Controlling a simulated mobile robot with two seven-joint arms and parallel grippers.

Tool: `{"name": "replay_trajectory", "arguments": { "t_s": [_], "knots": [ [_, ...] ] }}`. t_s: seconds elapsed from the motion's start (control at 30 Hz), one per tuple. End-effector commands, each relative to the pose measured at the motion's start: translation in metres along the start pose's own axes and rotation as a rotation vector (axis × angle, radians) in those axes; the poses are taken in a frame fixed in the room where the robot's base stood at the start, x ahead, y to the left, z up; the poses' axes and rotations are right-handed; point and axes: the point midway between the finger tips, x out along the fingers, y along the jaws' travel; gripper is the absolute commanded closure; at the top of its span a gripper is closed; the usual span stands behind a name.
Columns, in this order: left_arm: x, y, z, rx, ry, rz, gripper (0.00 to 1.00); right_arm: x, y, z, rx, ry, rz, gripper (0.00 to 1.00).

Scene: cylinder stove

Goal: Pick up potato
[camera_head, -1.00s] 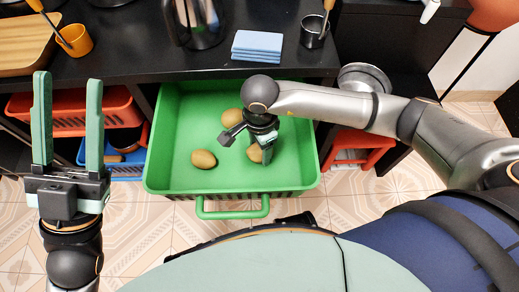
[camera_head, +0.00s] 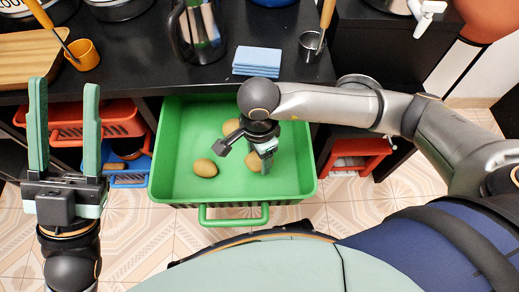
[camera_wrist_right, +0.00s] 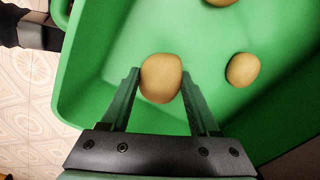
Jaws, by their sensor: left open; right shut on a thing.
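A brown potato (camera_wrist_right: 161,78) sits between the two fingers of my right gripper (camera_wrist_right: 161,88) in the right wrist view. The fingers are shut on its sides. In the head view, this potato (camera_head: 253,162) is partly hidden by my right gripper (camera_head: 264,163), which points down into the green drawer. My left gripper (camera_head: 64,92) is open and empty, pointing up at the left, outside the drawer.
The open green drawer (camera_head: 168,183) has raised walls around my right gripper. The black counter (camera_head: 130,68) behind it carries a blue cloth stack (camera_head: 257,61), a metal pot and an orange cup (camera_head: 83,54). A red basket (camera_head: 75,131) stands left on a shelf.

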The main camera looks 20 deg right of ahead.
Motion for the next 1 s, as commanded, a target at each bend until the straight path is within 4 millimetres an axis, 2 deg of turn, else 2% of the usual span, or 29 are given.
{"name": "replay_trajectory", "arguments": {
  "t_s": [0.03,0.13,0.3,0.5,0.7,1.0],
  "knots": [
    [0.005,-0.003,-0.005,0.009,-0.001,-0.001,0.5,-0.014,0.006,0.005,-0.005,-0.001,-0.002,0.98],
    [0.009,-0.006,-0.008,0.023,-0.002,-0.002,0.5,-0.032,0.019,0.013,-0.005,-0.002,-0.003,0.98],
    [0.012,-0.009,-0.012,0.032,-0.005,-0.003,0.5,-0.044,0.048,0.033,-0.007,-0.002,0.0,0.98],
    [0.016,-0.01,-0.016,0.04,-0.006,-0.005,0.5,-0.057,0.073,0.05,-0.005,-0.002,0.0,0.98],
    [0.017,-0.011,-0.018,0.044,-0.006,-0.008,0.5,-0.064,0.087,0.06,-0.002,-0.001,0.0,0.98],
    [0.018,-0.012,-0.018,0.046,-0.004,-0.011,0.5,-0.066,0.092,0.062,-0.004,0.001,0.0,0.98]
  ]
}}
